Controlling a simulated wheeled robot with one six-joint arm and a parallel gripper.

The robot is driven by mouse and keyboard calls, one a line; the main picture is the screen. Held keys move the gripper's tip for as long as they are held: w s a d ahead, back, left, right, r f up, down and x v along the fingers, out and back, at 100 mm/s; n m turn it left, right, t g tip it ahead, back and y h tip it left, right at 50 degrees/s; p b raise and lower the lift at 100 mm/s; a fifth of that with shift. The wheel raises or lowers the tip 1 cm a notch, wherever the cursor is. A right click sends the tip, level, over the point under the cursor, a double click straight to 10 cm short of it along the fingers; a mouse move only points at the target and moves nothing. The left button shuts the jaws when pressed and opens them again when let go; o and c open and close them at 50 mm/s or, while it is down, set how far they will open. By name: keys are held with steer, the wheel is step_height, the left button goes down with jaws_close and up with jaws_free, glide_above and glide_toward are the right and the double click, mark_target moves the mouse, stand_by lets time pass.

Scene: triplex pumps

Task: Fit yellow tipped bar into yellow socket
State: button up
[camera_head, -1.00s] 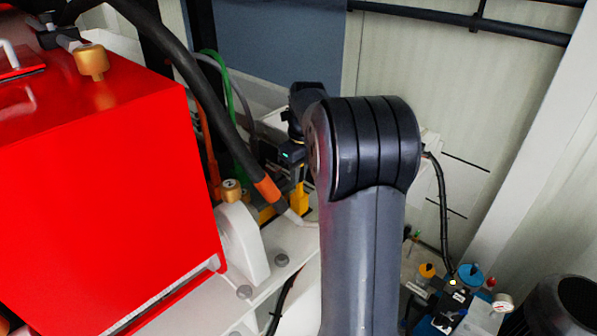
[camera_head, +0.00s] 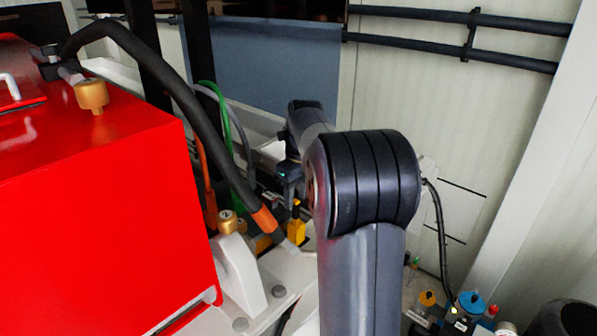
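My gripper (camera_head: 289,193) hangs at the end of my arm, partly behind the large dark elbow joint. Its fingers are small and dark here, and I cannot tell whether they are open or shut or hold anything. A yellow block (camera_head: 297,231) stands below the gripper, with a dark part and a small yellow tip (camera_head: 296,203) above it. Whether the block is the yellow socket, and the tip part of the bar, is unclear. Another yellow patch (camera_head: 263,243) shows to the left, partly behind the orange-sleeved hose.
A big red housing (camera_head: 110,220) with a brass fitting (camera_head: 92,96) fills the left. A thick black hose (camera_head: 190,105) with an orange sleeve (camera_head: 263,218) arches down toward the yellow parts. Green and orange hoses stand behind it. Blue and orange caps sit at lower right.

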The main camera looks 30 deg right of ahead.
mark_target(296, 199)
step_height(296, 199, up, 10)
steer(key=s, duration=0.1)
steer(key=shift+d, duration=0.2)
steer(key=shift+s, duration=0.1)
stand_by(0.3)
steer(key=f, duration=0.4)
steer(key=w+f, duration=0.1)
steer(key=f, duration=0.8)
steer(key=shift+w+a, duration=0.2)
steer(key=shift+a, duration=0.05)
steer(key=shift+r, duration=0.3)
